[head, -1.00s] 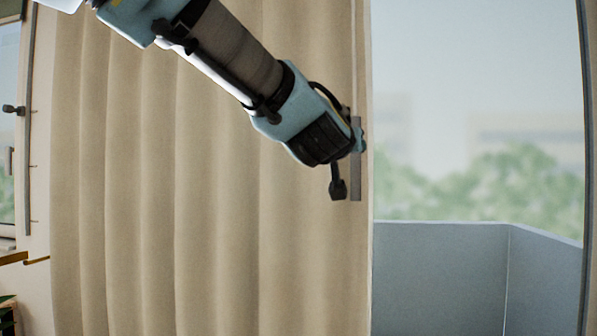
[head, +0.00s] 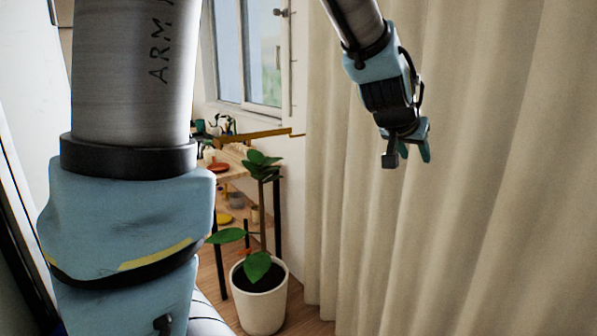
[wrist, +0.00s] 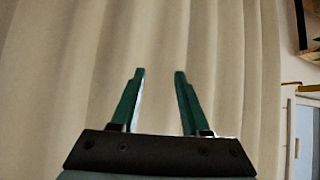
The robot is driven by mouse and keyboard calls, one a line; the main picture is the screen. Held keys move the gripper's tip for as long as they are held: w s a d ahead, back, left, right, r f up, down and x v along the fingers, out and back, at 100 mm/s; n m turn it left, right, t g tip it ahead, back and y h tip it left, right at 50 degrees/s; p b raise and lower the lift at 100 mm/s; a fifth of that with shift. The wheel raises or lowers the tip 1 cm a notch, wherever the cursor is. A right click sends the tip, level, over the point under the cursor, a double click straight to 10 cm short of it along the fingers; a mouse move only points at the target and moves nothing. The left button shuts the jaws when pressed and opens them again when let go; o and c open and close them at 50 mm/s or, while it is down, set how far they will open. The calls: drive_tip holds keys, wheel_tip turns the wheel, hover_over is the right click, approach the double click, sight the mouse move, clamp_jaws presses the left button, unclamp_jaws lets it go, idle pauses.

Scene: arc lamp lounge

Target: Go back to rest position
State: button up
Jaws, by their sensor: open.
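My gripper (head: 408,155) hangs at the upper right of the head view, in front of the beige curtain (head: 460,230). In the wrist view its two green fingers (wrist: 158,78) stand apart with nothing between them. The curtain (wrist: 60,60) fills most of the wrist view behind the fingers. I cannot tell how far the gripper is from the cloth. My arm's large upper links fill the left of the head view.
A potted plant (head: 262,300) stands on the wood floor in the middle. Behind it is a wooden shelf table (head: 232,160) with small dishes and plants. A window (head: 248,60) is in the wall above. The wrist view shows a white frame (wrist: 306,140) at right.

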drive_tip(key=w+a+f+n+g+y, duration=0.1)
drive_tip(key=a+f+n+y, duration=0.1)
drive_tip(key=a+f, duration=0.5)
drive_tip(key=a+f+n+g+y, duration=0.1)
drive_tip(key=a+f+y, duration=0.1)
drive_tip(key=a, duration=0.9)
drive_tip(key=s+a+f+n+g+y, duration=0.1)
drive_tip(key=s+a+f+n, duration=0.1)
drive_tip(key=a, duration=0.6)
drive_tip(key=s+a+f+n+g+y, duration=0.2)
drive_tip(key=s+a+f, duration=0.3)
drive_tip(key=s+a, duration=0.2)
drive_tip(key=shift+a+g, duration=0.3)
drive_tip(key=shift+a, duration=0.75)
drive_tip(key=shift+s+d+f, duration=0.1)
